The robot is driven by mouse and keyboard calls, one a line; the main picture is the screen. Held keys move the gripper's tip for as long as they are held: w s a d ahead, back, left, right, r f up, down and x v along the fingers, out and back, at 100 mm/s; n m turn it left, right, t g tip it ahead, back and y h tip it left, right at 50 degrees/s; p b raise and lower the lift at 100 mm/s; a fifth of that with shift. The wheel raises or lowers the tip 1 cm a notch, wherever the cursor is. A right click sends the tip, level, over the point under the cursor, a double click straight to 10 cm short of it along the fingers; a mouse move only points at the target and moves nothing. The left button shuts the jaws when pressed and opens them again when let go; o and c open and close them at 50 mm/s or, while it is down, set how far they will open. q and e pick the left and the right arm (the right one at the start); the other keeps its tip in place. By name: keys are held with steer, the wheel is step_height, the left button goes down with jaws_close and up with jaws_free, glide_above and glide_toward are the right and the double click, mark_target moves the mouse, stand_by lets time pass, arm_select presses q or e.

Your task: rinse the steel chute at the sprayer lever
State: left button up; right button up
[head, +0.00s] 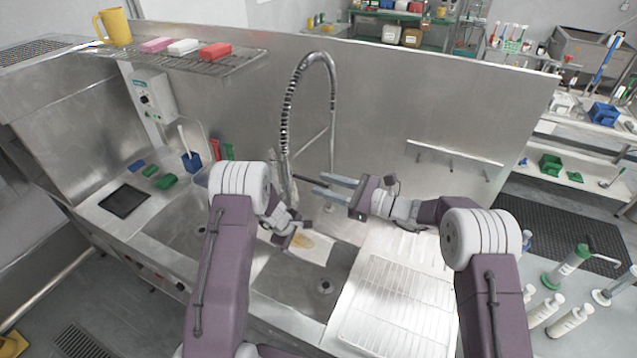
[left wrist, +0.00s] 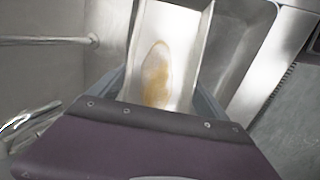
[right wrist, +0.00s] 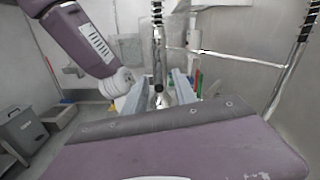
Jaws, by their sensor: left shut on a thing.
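The steel chute (head: 318,246) is over the sink, below the sprayer, with a brownish-orange stain on its inner face. The chute (left wrist: 185,35) fills the middle of the left wrist view, with the stain (left wrist: 157,78) close to my gripper. My left gripper (head: 287,239) is shut on the chute's near end. The sprayer (head: 289,185) hangs from a coiled hose, with a thin dark lever (head: 312,181) pointing right. My right gripper (head: 317,184) is open, its fingers pointing left at the lever. In the right wrist view, the sprayer (right wrist: 158,75) appears between the fingertips.
Sink basins (head: 288,288) lie below, and a ribbed drainboard (head: 395,305) is at the right. A steel back wall (head: 410,110) stands behind. A wire shelf (head: 215,62) with a yellow jug (head: 116,27) is at the upper left. Bottles (head: 567,318) stand at the lower right.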

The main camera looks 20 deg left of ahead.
mark_target(311, 181)
steer(key=shift+w+a, duration=0.1)
steer(key=shift+a, duration=1)
jaws_close()
steer(key=shift+r, duration=0.15)
stand_by(0.4)
